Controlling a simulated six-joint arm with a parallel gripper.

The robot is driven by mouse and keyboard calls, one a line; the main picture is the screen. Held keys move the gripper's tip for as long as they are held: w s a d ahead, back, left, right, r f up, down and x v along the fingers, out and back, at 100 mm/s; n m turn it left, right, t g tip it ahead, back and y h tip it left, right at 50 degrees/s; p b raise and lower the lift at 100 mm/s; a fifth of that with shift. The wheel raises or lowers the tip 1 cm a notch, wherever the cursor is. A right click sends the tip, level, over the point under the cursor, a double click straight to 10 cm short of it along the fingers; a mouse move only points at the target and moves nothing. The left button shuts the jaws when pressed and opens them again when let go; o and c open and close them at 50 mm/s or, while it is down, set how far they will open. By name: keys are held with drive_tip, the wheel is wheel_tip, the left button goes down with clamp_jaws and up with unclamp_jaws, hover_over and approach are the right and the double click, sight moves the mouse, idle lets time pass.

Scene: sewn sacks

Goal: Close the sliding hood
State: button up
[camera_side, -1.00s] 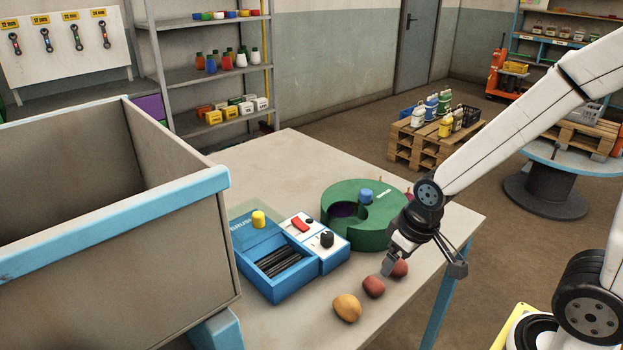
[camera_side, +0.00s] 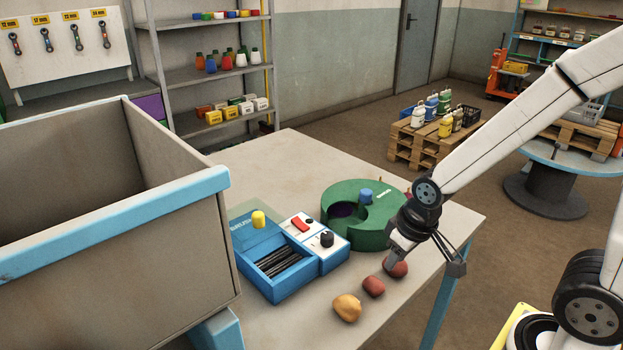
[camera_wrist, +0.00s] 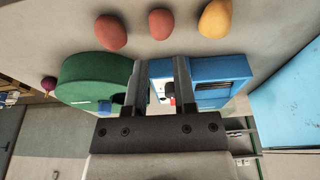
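The blue box (camera_side: 276,276) stands on the table with its front compartment uncovered, showing dark rods inside. The sliding hood (camera_side: 243,217) is a see-through greenish panel with a yellow knob (camera_side: 258,219), and it sits at the back of the box, away from the compartment. My gripper (camera_side: 423,263) is open and empty, above the table's right side, to the right of the box and in front of the green ring-shaped housing. In the wrist view its fingers (camera_wrist: 160,62) are apart, with the blue box (camera_wrist: 216,68) beyond them. The hood is not clearly visible there.
A white panel (camera_side: 313,227) with a red switch and black knob adjoins the box. The green housing (camera_side: 372,240) has a blue knob. Several potato-like lumps (camera_side: 346,308) lie in front. A large grey bin (camera_side: 190,265) with blue rim stands left. The table's back is clear.

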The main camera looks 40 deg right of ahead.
drive_tip(key=shift+w+a+r, duration=0.1)
drive_tip(key=shift+w, duration=0.35)
clamp_jaws()
drive_tip(key=w+a+r, duration=0.3)
drive_tip(key=w, duration=0.7)
drive_tip(key=w+a+r, duration=0.3)
drive_tip(key=w+a, duration=0.1)
drive_tip(key=w, duration=0.6)
drive_tip(key=w+a+r+t, duration=0.1)
drive_tip(key=w+a+r, duration=0.3)
drive_tip(key=w, duration=0.6)
drive_tip(key=shift+w, duration=0.2)
